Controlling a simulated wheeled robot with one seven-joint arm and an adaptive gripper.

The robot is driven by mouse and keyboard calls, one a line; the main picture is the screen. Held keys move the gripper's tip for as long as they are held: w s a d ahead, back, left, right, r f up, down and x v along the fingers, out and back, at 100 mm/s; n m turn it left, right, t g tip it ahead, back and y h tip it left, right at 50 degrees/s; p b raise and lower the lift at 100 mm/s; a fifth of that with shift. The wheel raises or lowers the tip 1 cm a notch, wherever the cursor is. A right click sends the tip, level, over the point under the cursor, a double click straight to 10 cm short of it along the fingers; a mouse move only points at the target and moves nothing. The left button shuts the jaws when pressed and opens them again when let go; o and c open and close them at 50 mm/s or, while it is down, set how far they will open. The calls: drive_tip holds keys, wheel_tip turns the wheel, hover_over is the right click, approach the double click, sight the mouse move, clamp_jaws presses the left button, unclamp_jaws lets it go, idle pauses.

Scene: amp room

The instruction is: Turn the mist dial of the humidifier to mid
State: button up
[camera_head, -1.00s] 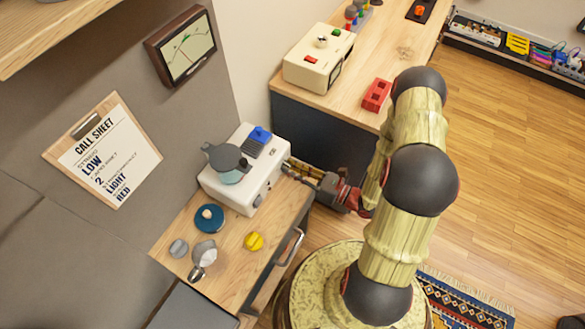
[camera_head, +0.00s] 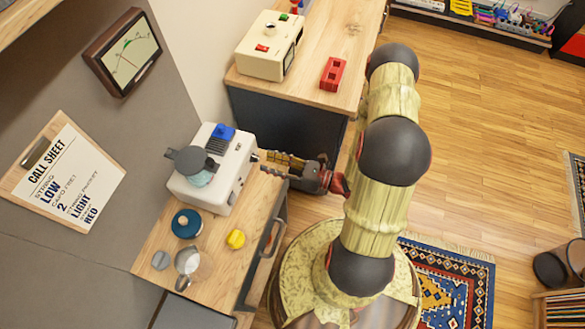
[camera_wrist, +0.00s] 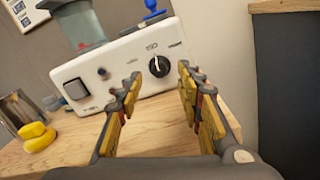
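The white humidifier (camera_head: 214,168) stands on the wooden cabinet top, with a blue part and a grey-lidded piece on top. In the wrist view its front panel (camera_wrist: 118,72) faces me. The round black mist dial (camera_wrist: 159,66) sits on the right of that panel, with a light pointer mark near its top. My gripper (camera_wrist: 157,92) is open, its two yellow-and-grey fingers apart, with the dial seen between and beyond them. The fingers look empty. In the head view my gripper (camera_head: 268,163) is just right of the humidifier's front; contact cannot be told.
A yellow knob-like piece (camera_head: 235,239), a blue round lid (camera_head: 186,223) and a metal jug (camera_head: 187,261) stand on the cabinet top. A cream box (camera_head: 270,46) and a red block (camera_head: 332,73) are on the farther bench. A call sheet clipboard (camera_head: 68,180) hangs at left.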

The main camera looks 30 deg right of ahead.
drive_tip(key=v, duration=0.8)
drive_tip(key=shift+s, duration=0.2)
idle(0.3)
